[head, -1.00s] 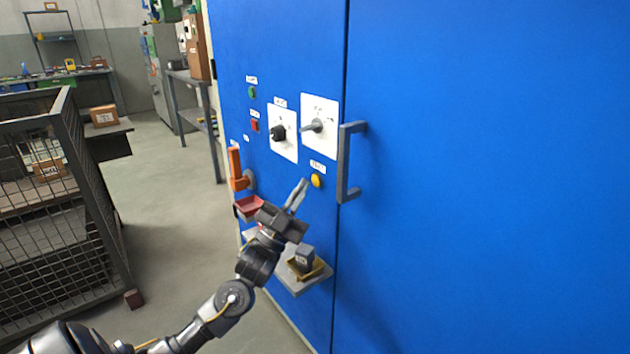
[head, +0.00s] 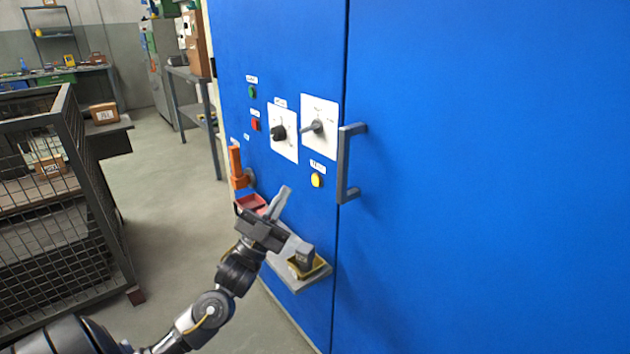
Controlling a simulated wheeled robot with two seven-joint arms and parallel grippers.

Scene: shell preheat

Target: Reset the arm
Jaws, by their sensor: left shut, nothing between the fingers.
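My left gripper (head: 279,203) is in the head view, in front of the blue cabinet's lower left door. Its fingers are together and empty, and point up toward the panel. It is apart from the yellow button (head: 317,180), which sits to its upper right. Behind the gripper, a small shelf (head: 297,284) on the cabinet carries a dark block in a yellow tray (head: 318,268) and a red tray (head: 251,203), partly hidden by the gripper. My right gripper is not in view.
The blue cabinet (head: 480,180) fills the right side, with a grey handle (head: 343,165), two dial plates, a green button (head: 252,92), a red button (head: 255,125) and an orange lever (head: 236,165). A mesh cage (head: 60,220) stands left. Grey floor lies between.

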